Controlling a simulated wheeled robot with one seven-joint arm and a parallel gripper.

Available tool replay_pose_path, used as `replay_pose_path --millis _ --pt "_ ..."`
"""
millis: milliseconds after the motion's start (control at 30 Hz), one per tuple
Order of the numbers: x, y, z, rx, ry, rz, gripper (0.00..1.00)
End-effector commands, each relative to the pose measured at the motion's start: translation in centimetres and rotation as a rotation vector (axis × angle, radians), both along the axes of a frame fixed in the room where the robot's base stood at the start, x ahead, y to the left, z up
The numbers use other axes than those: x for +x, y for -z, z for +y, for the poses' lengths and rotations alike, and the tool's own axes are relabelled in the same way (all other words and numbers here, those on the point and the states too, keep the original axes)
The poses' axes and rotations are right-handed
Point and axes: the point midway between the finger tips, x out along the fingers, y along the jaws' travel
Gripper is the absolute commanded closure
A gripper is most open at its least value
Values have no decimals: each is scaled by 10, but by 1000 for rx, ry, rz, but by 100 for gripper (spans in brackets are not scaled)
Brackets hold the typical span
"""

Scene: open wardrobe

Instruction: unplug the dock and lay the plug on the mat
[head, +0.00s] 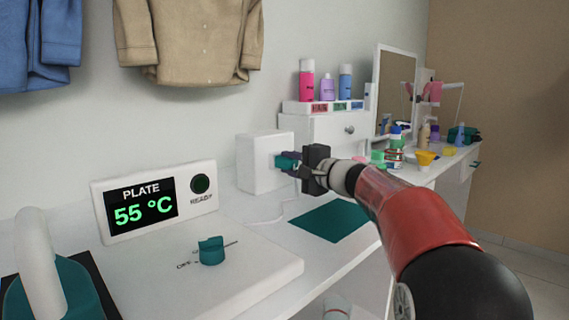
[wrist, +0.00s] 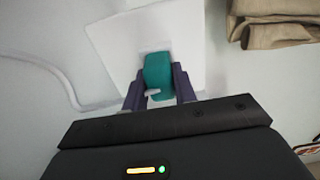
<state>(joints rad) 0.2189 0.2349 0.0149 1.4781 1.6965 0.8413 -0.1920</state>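The dock is a white box (head: 251,165) against the wall on the white counter; its face fills the upper middle of the wrist view (wrist: 112,45). The teal plug (head: 284,162) sits at the dock's right face and appears to be in it. In the wrist view the plug (wrist: 157,72) lies between the two dark fingers of my gripper (wrist: 158,88), which press close on both sides. My gripper (head: 292,164) reaches it from the right. The flat teal mat (head: 331,221) lies bare on the counter, below and right of the dock.
A white panel (head: 154,200) reading 55 °C and a teal knob (head: 211,250) are at left, near a teal-and-white iron (head: 40,270). A white cord (wrist: 62,85) runs beside the dock. Bottles (head: 307,80) and a mirror (head: 395,85) stand behind.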

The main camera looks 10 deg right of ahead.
Motion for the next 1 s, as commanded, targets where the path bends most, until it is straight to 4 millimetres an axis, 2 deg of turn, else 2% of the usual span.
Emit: replay_pose_path --millis 33,100,167,200,400,1000 --pt "0 0 0 0 0 0 89" --pt "0 0 0 0 0 0 99" --pt "0 0 0 -1 0 1 100" --pt "0 0 0 0 0 0 75" --pt "0 0 0 -1 0 1 100" --pt "-5 1 -4 0 0 0 100"
